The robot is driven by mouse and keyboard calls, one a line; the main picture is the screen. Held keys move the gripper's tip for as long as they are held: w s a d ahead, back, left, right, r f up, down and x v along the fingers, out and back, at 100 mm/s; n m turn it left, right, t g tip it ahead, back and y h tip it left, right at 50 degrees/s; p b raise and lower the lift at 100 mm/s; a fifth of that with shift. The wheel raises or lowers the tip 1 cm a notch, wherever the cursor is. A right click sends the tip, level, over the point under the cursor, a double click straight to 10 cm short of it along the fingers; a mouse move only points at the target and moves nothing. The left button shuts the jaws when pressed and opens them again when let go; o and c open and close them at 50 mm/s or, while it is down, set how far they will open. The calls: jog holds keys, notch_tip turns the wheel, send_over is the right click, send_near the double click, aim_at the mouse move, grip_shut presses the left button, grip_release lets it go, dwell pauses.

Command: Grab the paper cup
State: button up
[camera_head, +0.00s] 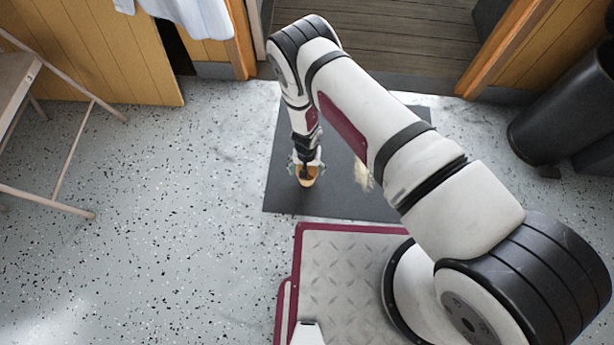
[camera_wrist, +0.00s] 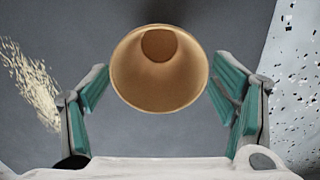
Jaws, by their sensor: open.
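The paper cup (camera_wrist: 160,85) is tan and stands upright on the dark mat (camera_wrist: 160,140), its open mouth facing up toward the wrist camera. In the head view the cup (camera_head: 308,179) shows just under the end of my arm, partly covered by my gripper (camera_head: 305,162). In the wrist view my gripper (camera_wrist: 160,95) is open, with one green-padded finger on each side of the cup. A small gap shows between each finger and the cup. The cup looks empty inside.
A pale bristly thing (camera_wrist: 28,82) lies on the mat left of my gripper; in the head view it is a tuft (camera_head: 363,176) beside my arm. A folding chair (camera_head: 40,130) stands at left, a black bin (camera_head: 565,105) at right. The speckled floor (camera_head: 180,200) is clear.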

aim_at(313, 171)
jog(key=f, duration=0.1)
jog(key=f+b, duration=0.2)
jog(key=shift+s+f, duration=0.25)
jog(key=shift+f, duration=0.05)
jog(key=shift+f+b, duration=0.45)
jog(key=shift+f, duration=0.25)
jog(key=c, duration=0.6)
jog(key=shift+c, duration=0.4)
